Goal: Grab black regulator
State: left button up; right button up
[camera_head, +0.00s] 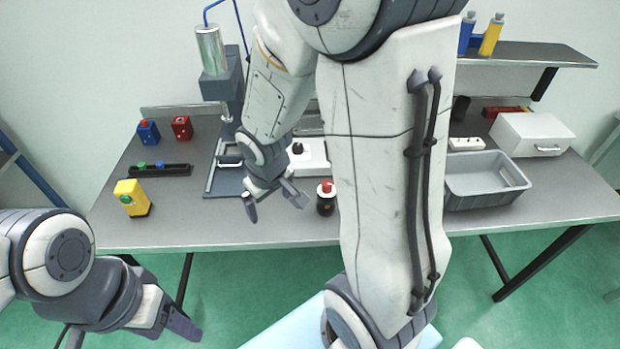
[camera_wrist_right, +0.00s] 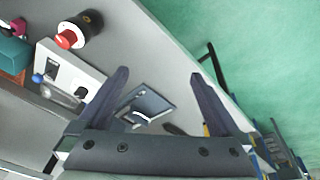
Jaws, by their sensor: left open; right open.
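The black regulator, a short black cylinder with a red knob (camera_head: 326,205), stands upright near the front edge of the grey table, partly beside my right arm. It also shows at the upper left of the right wrist view (camera_wrist_right: 88,25). My right gripper (camera_head: 274,204) is open and empty over the table, to the left of the regulator and apart from it. In the wrist view its open fingers (camera_wrist_right: 158,74) have nothing between them. My left gripper (camera_head: 128,332) is open and low in front of the table, away from it.
A yellow box with a green button (camera_head: 132,199), a black button strip (camera_head: 160,170), and blue (camera_head: 148,133) and red (camera_head: 182,128) boxes stand on the left. A white device (camera_head: 311,163) lies behind the regulator. A grey crate (camera_head: 484,184) and white case (camera_head: 545,135) are right.

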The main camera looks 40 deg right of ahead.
jog(key=w+d+f+m+p, duration=0.2)
jog(key=d, duration=0.8)
jog(key=m+t+p, duration=0.1)
jog(key=m, duration=0.1)
send_over(325, 195)
jog(key=s, duration=0.2)
notch_tip(325, 195, down, 3)
jog(key=shift+m, duration=0.3)
jog(key=x, duration=0.1)
jog(key=b+x, duration=0.1)
jog(key=x, duration=0.3)
jog(key=shift+s+d+f, duration=0.1)
jog(key=shift+d+f, duration=0.05)
jog(key=shift+d, duration=0.3)
jog(key=shift+t, duration=0.3)
jog(key=shift+w+p+x, duration=0.15)
jog(key=shift+p+x, duration=0.1)
jog(key=shift+x, duration=1.15)
jog(key=shift+w+p+x, duration=0.1)
jog(key=shift+p+x, duration=0.15)
jog(key=shift+x, duration=1.1)
pick_arm(q)
notch_tip(325, 195, up, 4)
jog(key=shift+d, duration=0.1)
pick_arm(e)
grip_shut()
jog(key=shift+d+r, duration=0.1)
jog(key=shift+r, duration=0.1)
